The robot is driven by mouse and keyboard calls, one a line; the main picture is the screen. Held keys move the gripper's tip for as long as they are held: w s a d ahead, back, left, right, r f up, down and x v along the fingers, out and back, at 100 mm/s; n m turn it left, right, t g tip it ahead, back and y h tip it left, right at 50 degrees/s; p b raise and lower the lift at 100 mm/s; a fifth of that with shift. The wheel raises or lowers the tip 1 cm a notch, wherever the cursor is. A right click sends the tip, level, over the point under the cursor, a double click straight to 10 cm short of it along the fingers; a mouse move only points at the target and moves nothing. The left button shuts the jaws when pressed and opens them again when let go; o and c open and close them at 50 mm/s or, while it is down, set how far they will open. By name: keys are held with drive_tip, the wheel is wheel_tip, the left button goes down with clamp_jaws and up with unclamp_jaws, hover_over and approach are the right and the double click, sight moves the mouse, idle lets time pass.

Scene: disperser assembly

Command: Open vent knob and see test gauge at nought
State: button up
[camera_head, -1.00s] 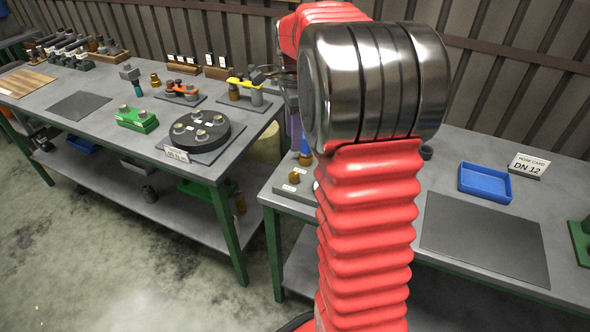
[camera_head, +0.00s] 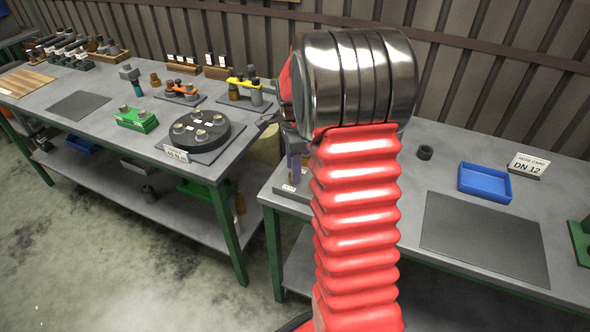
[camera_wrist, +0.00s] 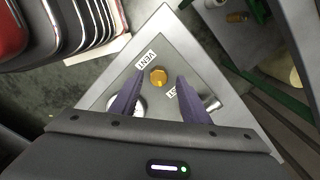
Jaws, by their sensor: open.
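The brass vent knob (camera_wrist: 158,77) sits on a grey plate (camera_wrist: 185,47) beside a label (camera_wrist: 147,59) reading VENT. My gripper (camera_wrist: 160,76) is open, its two purple fingers on either side of the knob in the wrist view; whether they touch it I cannot tell. A round white-faced part (camera_wrist: 126,106), possibly the test gauge, is mostly hidden by the left finger; no reading shows. A second label (camera_wrist: 172,93) is partly covered by the right finger. In the head view, a purple finger (camera_head: 296,170) stands over the plate's block (camera_head: 291,188), which my arm mostly hides.
A silver cylindrical fitting (camera_wrist: 211,103) is right of the right finger. In the head view, a blue tray (camera_head: 485,183), a dark ring (camera_head: 425,153) and a DN 12 card (camera_head: 528,165) are on the right bench. The grey mat (camera_head: 484,237) is bare.

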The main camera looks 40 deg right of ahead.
drive_tip(key=shift+f, duration=0.7)
drive_tip(key=shift+c, duration=0.4)
drive_tip(key=c, duration=0.9)
drive_tip(key=shift+w+d, duration=0.1)
drive_tip(key=shift+d, duration=0.15)
drive_tip(key=shift+c, duration=0.4)
drive_tip(key=shift+a, duration=0.15)
